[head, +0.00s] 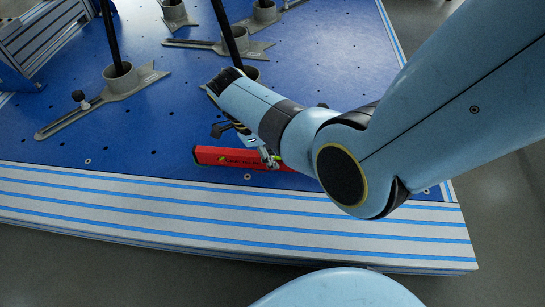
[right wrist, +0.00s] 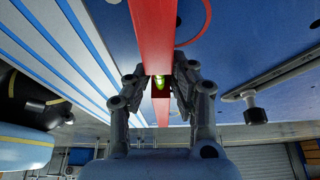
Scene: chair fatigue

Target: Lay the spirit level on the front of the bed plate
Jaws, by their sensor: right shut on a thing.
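My left gripper is in neither view.
Grey clamp feet with black posts stand behind on the plate; the nearest long foot (head: 121,78) is at left. The striped front face (head: 200,215) drops below the plate edge. The plate's front left is clear.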

